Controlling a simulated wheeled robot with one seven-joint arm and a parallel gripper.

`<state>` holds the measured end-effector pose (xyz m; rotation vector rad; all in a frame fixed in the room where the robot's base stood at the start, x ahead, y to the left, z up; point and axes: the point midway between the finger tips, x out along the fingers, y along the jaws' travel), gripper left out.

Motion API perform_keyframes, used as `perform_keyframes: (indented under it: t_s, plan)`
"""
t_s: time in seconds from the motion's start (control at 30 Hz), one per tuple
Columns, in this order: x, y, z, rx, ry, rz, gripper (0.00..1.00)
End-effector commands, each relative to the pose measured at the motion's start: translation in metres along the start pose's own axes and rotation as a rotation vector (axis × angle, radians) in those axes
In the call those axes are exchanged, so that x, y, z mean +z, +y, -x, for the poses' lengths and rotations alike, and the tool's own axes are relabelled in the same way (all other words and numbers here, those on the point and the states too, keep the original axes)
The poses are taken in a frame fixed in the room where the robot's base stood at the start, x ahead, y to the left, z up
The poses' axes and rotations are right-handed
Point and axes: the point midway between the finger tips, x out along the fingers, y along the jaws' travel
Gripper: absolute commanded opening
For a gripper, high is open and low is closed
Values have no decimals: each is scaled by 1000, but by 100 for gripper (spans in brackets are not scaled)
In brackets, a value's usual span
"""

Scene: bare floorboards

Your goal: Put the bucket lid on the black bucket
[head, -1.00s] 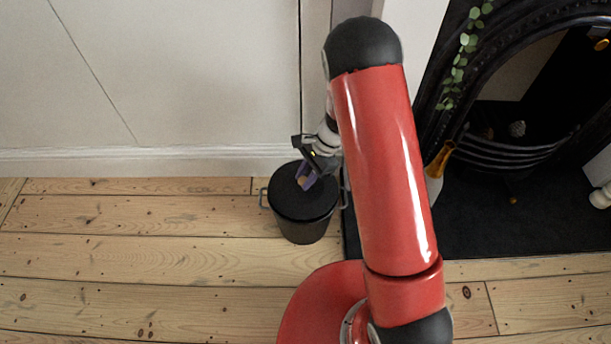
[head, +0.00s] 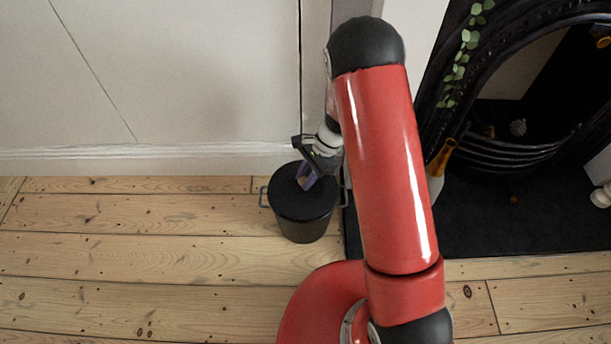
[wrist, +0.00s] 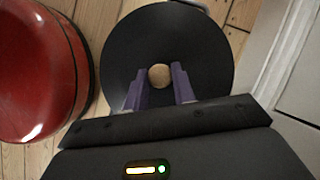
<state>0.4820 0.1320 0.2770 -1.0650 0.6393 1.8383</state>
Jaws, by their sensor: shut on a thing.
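The black bucket (head: 303,229) stands upright on the floorboards by the wall, with a grey handle at each side. The round black bucket lid (head: 290,206) lies over its top and looks about level; I cannot tell whether it is fully seated. In the wrist view the lid (wrist: 150,40) fills the middle, with a round wooden knob (wrist: 159,75) at its centre. My gripper (head: 305,181) is over the lid, pointing down. Its purple fingers (wrist: 160,84) are shut on the lid's knob. The lid hides the bucket's inside and most of its rim.
A pale wall with a skirting board (head: 150,160) runs behind the bucket. A black fireplace (head: 545,130) with a dark hearth (head: 490,220) is on the right, and a gold-necked bottle (head: 440,160) stands beside it. The floor left of the bucket is clear.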

Motion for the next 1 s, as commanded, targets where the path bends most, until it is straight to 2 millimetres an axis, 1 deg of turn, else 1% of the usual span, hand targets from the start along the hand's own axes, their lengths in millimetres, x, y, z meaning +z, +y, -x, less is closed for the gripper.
perform_keyframes:
  t_s: [0.57,0.6,0.73,0.77,0.8,1.0]
  plan:
    - [-5,0,-8,0,0,0,0]
    - [-4,0,-7,-1,0,0,30]
    - [-4,0,-7,0,0,0,47]
    - [-4,0,-7,0,0,0,51]
    - [-4,0,-7,0,0,0,51]
    - [-4,0,-8,0,0,0,51]
